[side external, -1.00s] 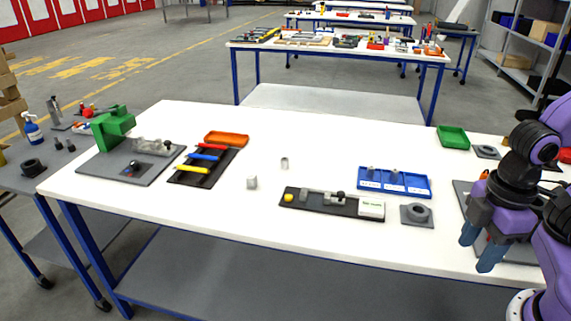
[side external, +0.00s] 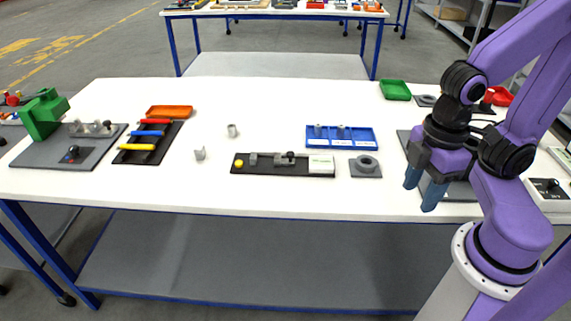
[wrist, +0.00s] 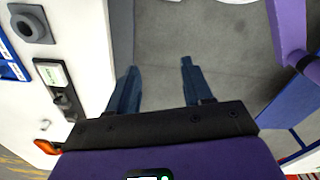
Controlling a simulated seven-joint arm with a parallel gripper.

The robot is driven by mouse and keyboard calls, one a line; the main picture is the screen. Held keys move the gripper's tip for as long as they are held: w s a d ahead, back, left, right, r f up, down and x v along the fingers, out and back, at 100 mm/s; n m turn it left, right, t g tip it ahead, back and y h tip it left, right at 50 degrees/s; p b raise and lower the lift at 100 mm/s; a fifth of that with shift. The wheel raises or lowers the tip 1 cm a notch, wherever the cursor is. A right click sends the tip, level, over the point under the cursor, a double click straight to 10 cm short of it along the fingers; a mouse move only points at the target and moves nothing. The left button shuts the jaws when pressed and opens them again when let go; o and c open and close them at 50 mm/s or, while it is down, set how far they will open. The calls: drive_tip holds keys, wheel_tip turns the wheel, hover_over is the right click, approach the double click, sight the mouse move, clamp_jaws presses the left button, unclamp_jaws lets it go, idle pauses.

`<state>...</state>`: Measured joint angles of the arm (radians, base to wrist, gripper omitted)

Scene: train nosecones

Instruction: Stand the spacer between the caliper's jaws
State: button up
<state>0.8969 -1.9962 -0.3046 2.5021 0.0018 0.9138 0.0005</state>
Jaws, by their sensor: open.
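The caliper (side external: 270,163) looks to be the dark bar at the middle front of the table, with grey jaws, a yellow knob at its left end and a white label at its right. It also shows in the wrist view (wrist: 58,88). I cannot tell which part is the spacer. Two small grey pegs stand in a labelled blue tray (side external: 340,143), and a small grey cylinder (side external: 232,130) and a grey piece (side external: 199,153) stand loose left of them. My gripper (side external: 420,196) is open and empty, right of the caliper, with its blue fingers apart in the wrist view (wrist: 158,68).
A grey block with a round collar (side external: 365,166) stands between the caliper and my gripper. A dark rack with coloured bars (side external: 147,142), an orange tray (side external: 169,112) and a green clamp fixture (side external: 45,115) are at left. A green tray (side external: 395,90) is behind. The table's back middle is clear.

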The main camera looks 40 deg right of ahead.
drive_tip(key=shift+o, duration=0.2)
drive_tip(key=shift+w, duration=0.1)
drive_tip(key=w+a+m+t, duration=0.2)
drive_tip(key=w+a, duration=0.1)
drive_tip(key=w, duration=0.6)
drive_tip(key=w+a+m+t, duration=0.1)
drive_tip(key=w+a+m, duration=0.2)
drive_tip(key=w, duration=0.5)
drive_tip(key=m+t+h, duration=0.1)
drive_tip(key=m+t, duration=0.5)
drive_tip(key=m, duration=0.3)
hover_over(232, 126)
drive_tip(key=s+a, duration=0.1)
drive_tip(key=s, duration=1.2)
wheel_tip(232, 126, down, 5)
drive_tip(key=x, duration=1.1)
drive_tip(key=shift+w+d+f, duration=0.15)
drive_tip(key=shift+x, duration=2.65)
drive_tip(key=shift+w, duration=0.1)
clamp_jaws()
